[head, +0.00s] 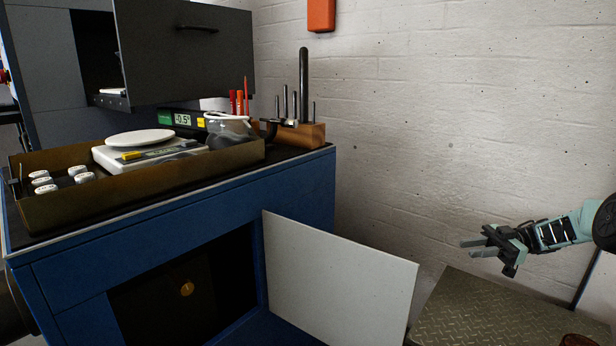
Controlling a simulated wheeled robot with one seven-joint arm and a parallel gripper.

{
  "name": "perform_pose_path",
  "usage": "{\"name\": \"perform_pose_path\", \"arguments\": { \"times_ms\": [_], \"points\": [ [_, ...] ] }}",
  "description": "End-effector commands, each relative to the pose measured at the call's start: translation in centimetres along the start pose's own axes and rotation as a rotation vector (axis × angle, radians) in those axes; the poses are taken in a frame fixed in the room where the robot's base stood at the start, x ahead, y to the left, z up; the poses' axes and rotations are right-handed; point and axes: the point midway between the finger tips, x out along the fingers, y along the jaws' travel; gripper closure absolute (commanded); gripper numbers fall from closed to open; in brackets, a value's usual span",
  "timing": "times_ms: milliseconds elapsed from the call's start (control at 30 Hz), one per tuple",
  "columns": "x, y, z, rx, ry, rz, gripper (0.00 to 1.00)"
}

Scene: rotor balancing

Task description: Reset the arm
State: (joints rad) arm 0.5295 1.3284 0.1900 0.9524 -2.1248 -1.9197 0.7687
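My gripper (476,247) is at the right of the head view, at the end of my arm, which reaches in from the right edge. Its two fingers point left and stand apart with a gap between them. Nothing shows between the fingers. It hangs in the air in front of the white brick wall, above a metal tread-plate surface (500,310), and touches nothing that I can see.
A blue cabinet (170,225) has its white door (335,280) swung open left of my gripper. On top are a brown tray (130,190) with a scale (140,150) and several white weights, plus a wooden tool block (300,134). A grey drawer (187,50) hangs open behind.

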Motion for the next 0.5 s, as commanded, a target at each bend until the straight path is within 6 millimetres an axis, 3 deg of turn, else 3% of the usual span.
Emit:
{"name": "perform_pose_path", "arguments": {
  "times_ms": [267,500],
  "points": [
    [2.9,4.4,-3.1,-0.077,-0.026,0.181,0.75],
    [6.0,9.8,-7.4,-0.138,-0.089,0.462,0.75]
  ]
}}
